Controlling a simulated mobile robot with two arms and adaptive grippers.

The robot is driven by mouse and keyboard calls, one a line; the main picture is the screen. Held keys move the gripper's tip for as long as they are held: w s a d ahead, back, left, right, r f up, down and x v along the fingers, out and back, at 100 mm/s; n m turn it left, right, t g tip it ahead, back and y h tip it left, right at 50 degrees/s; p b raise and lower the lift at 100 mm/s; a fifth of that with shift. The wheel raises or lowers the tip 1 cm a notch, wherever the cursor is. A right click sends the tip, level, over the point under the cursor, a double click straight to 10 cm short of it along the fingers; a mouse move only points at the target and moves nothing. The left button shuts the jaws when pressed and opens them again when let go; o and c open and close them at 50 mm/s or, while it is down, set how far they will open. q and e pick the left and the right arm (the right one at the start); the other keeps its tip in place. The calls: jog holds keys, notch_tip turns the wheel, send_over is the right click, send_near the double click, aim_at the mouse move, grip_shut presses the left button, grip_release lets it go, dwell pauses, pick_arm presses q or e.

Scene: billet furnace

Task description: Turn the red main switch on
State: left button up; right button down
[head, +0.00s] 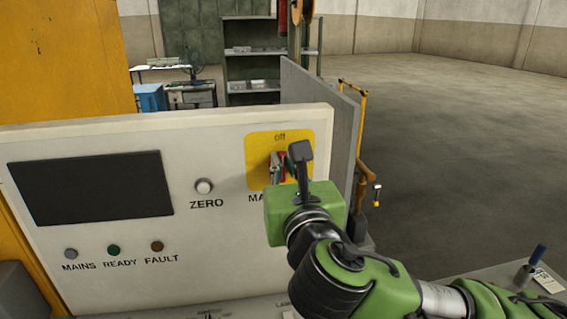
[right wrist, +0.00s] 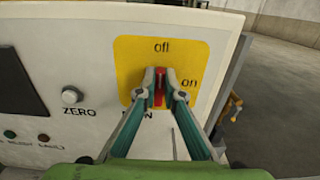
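The red main switch (right wrist: 159,90) sits on a yellow plate (right wrist: 130,55) on the control panel's front. Its handle stands upright, toward the "off" label; the "on" label is to the right. My right gripper (right wrist: 160,84) has its fingertips closed in on both sides of the red handle and appears to pinch it. In the head view my right gripper (head: 277,168) reaches the yellow plate (head: 257,148), and its body and wrist hide much of the switch. My left gripper is out of view.
The light panel (head: 110,225) has a dark screen (head: 92,187), a white ZERO button (head: 204,186) and MAINS (head: 71,254), READY (head: 113,250) and FAULT (head: 157,246) lamps. A grey plate (head: 325,125) stands behind it. Open floor (head: 460,150) lies to the right.

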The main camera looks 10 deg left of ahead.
dwell(0.4)
jog(key=shift+w+d+f+m+b, duration=0.1)
jog(key=shift+d+f+m+b, duration=0.15)
jog(key=shift+m, duration=2.75)
jog(key=shift+w+d+f+m+b, duration=0.1)
jog(key=shift+d+f+m+b, duration=0.15)
jog(key=shift+m, duration=2.75)
jog(key=shift+w+d+f+m+b, duration=0.15)
jog(key=shift+f+m+b, duration=0.2)
jog(key=shift+m, duration=2.65)
jog(key=c, duration=2.1)
grip_release()
jog(key=shift+c, duration=0.2)
jog(key=shift+s, duration=0.1)
jog(key=v, duration=1.2)
